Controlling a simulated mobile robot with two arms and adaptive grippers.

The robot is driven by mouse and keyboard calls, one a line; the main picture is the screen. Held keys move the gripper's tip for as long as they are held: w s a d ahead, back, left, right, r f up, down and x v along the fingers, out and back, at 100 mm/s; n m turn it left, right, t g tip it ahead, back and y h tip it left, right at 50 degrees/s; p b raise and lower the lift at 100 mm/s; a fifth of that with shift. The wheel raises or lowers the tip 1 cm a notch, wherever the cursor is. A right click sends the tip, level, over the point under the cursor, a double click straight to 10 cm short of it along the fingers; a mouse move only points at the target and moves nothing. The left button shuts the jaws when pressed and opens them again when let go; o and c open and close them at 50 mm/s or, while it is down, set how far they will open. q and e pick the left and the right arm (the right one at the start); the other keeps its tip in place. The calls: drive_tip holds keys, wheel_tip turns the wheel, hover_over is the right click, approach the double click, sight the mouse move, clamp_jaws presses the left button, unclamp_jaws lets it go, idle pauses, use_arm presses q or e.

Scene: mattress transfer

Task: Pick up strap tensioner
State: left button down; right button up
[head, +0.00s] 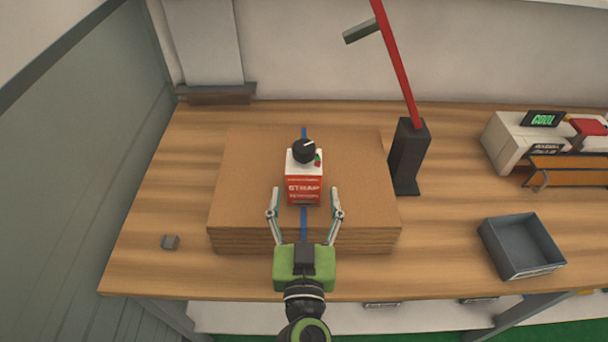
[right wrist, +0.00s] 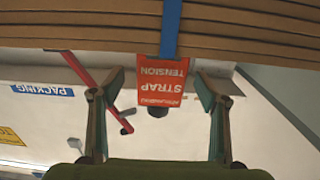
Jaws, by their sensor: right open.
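The strap tensioner (head: 304,188) is a red and white box with a black knob on top. It sits on a stack of brown sheets (head: 240,185), over a blue strap (head: 304,220). In the right wrist view the tensioner (right wrist: 163,85) appears upside down, its red face reading STRAP TENSION. My right gripper (head: 305,192) is open, its two fingers on either side of the tensioner's near face. In the right wrist view a gap shows between each finger and the box. The left gripper is not in view.
A black stand with a red pole (head: 408,155) rises right of the stack. A grey bin (head: 521,247) and a white machine (head: 515,140) stand farther right. Bare wooden table (head: 440,240) shows between stack and bin.

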sight(304, 193)
drive_tip(key=w, duration=0.4)
drive_tip(key=shift+w+a, duration=0.1)
drive_tip(key=shift+w, duration=0.45)
drive_tip(key=shift+s, duration=0.1)
drive_tip(key=shift+c, duration=1.2)
drive_tip(key=c, duration=1.3)
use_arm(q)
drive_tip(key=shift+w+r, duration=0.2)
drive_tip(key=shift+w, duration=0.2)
use_arm(e)
drive_tip(key=shift+r, duration=0.1)
drive_tip(key=c, duration=0.4)
drive_tip(key=shift+o, duration=0.2)
